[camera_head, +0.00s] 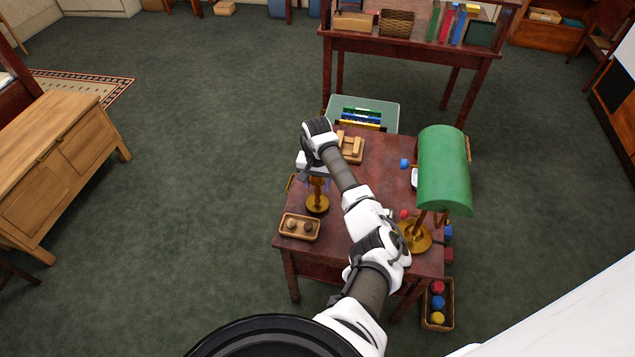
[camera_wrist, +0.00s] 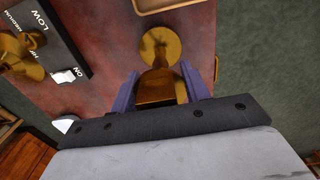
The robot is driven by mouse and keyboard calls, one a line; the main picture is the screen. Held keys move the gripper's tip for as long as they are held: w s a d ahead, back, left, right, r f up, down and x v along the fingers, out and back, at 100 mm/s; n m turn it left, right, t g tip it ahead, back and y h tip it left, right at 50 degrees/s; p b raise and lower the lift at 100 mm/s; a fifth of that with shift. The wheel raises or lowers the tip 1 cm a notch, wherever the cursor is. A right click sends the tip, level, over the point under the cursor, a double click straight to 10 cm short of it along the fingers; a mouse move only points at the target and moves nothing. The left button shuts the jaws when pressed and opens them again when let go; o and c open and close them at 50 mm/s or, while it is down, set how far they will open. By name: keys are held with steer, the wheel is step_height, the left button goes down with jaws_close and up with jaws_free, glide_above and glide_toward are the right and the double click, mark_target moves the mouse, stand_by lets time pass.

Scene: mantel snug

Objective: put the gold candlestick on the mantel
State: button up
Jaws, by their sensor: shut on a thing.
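The gold candlestick (camera_head: 317,204) is upright at the left side of the dark red table (camera_head: 385,155), its round base on or just above the top; I cannot tell which. My gripper (camera_head: 317,179) is shut on its upper part from above. In the wrist view the two purple fingers of my gripper (camera_wrist: 158,75) press on both sides of the candlestick (camera_wrist: 160,92), and its round base shows beyond. My wrist hides the candlestick's top in the head view. I cannot make out a mantel in either view.
A wooden tray (camera_head: 287,232) with small round things sits just in front of the candlestick. A green-shaded lamp (camera_head: 443,172) stands at the table's right. Wooden blocks (camera_head: 351,147) lie behind. A desk with books (camera_head: 410,43) stands farther back. Open carpet lies to the left.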

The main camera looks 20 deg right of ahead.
steer(key=shift+f, duration=0.65)
steer(key=shift+f, duration=0.2)
steer(key=o, duration=1.4)
steer(key=shift+r, duration=0.1)
steer(key=shift+c, duration=0.2)
